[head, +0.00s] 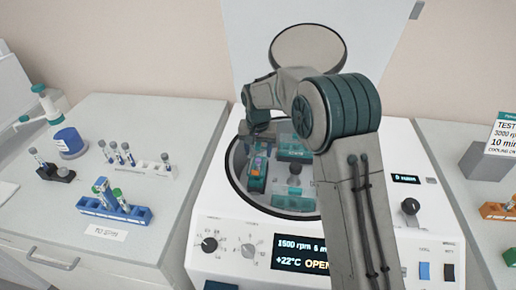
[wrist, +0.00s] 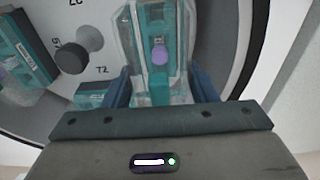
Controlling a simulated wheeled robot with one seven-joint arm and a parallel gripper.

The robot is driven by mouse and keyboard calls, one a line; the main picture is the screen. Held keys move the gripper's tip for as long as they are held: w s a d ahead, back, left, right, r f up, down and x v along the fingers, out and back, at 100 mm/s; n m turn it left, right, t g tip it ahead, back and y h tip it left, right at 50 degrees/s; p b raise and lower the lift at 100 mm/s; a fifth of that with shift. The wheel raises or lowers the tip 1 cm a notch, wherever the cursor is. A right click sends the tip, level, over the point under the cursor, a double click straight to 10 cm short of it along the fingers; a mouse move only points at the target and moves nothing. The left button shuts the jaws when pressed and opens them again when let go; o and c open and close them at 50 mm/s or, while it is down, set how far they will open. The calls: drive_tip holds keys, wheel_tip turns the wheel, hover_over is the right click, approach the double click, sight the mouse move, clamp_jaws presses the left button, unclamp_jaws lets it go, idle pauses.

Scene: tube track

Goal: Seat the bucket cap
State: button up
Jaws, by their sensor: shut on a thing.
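My gripper (wrist: 158,82) has its two blue fingers closed on the sides of a clear bucket cap (wrist: 130,45) in the wrist view. A teal bucket and a purple-topped tube (wrist: 159,55) show through or beneath the clear cap. I cannot tell whether the cap touches the bucket rim. In the head view my gripper (head: 259,133) is over the left part of the open centrifuge's bowl, partly hidden by my arm. A bucket (head: 257,184) with an orange spot stands below it.
The centrifuge (head: 212,226) has its lid raised; its display reads OPEN. Other teal buckets (head: 293,203) sit around the rotor's central knob (head: 294,171). A blue tube rack (head: 115,208) stands on the left bench. An orange rack (head: 497,211) is at far right.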

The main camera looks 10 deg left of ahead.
drive_tip(key=shift+f+b, duration=0.6)
drive_tip(key=shift+f, duration=0.45)
drive_tip(key=shift+f, duration=0.1)
drive_tip(key=shift+f+b, duration=0.65)
drive_tip(key=shift+f, duration=0.25)
drive_tip(key=shift+f, duration=0.1)
drive_tip(key=shift+f+b, duration=0.3)
drive_tip(key=shift+f, duration=0.05)
drive_tip(key=o, duration=1.1)
drive_tip(key=shift+c, duration=0.2)
